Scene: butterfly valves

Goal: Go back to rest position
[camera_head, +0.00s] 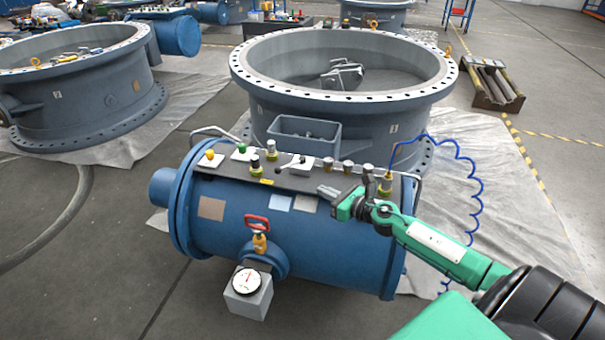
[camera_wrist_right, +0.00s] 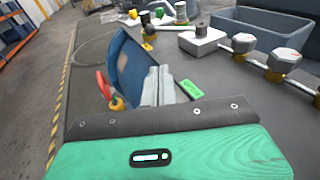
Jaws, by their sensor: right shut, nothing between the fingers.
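My right gripper (camera_head: 328,192) is shut and empty on my green arm, which comes in from the lower right in the head view. It is in front of the upper right part of the blue cylinder (camera_head: 330,248), near the edge of its dark top panel (camera_head: 262,176). In the right wrist view its grey fingers (camera_wrist_right: 158,86) lie side by side, with the blue cylinder (camera_wrist_right: 128,68) beyond them. I cannot tell whether they touch anything. My left gripper is not in view.
A red-handled valve (camera_head: 257,224) and a gauge (camera_head: 246,282) are at the cylinder's front. A large flanged ring (camera_head: 440,82) stands behind. A blue coiled hose (camera_head: 478,190) hangs at right. Floor at left is mostly clear.

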